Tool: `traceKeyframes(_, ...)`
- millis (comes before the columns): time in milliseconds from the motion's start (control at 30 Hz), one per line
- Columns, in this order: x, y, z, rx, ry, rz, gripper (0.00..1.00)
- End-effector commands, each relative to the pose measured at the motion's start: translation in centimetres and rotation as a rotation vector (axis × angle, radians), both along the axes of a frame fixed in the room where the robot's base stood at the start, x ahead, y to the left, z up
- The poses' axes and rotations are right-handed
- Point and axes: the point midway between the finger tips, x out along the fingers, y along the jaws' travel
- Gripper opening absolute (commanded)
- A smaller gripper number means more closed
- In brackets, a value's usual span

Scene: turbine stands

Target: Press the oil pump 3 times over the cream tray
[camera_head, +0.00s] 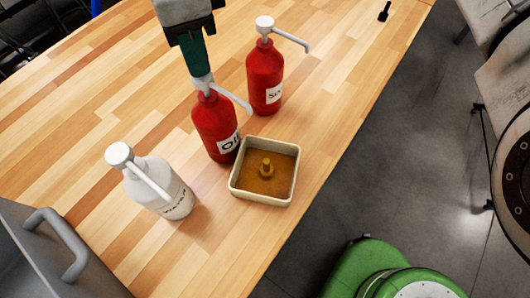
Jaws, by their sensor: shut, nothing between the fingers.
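The oil pump (213,128) is a red bottle with a label reading "OIL" and a pale pump head with a long spout. It stands upright on the wooden table, and its spout points right over the back of the cream tray (262,201). The tray is square, with a brown-amber floor and a small brown knobbed piece in its middle. My gripper (201,77) is shut and empty, pointing down with its teal fingers at the top of the oil pump's head. The fingertips appear to touch the head; they partly hide it, so I cannot tell how far down it is.
A second red pump bottle (264,80) stands behind and right of the oil pump. A white pump bottle (160,190) stands front left. A grey box with a handle (66,246) is at the lower left. The table's edge runs right of the tray.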

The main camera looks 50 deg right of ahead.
Motion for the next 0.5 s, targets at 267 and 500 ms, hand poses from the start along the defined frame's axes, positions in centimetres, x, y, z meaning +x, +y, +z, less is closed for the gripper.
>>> traceKeyframes(267, 0.0, 0.0, -1.1, 0.000, 0.000, 0.000, 0.00)
traceKeyframes(500, 0.0, 0.0, -1.9, -0.001, 0.000, 0.000, 0.00)
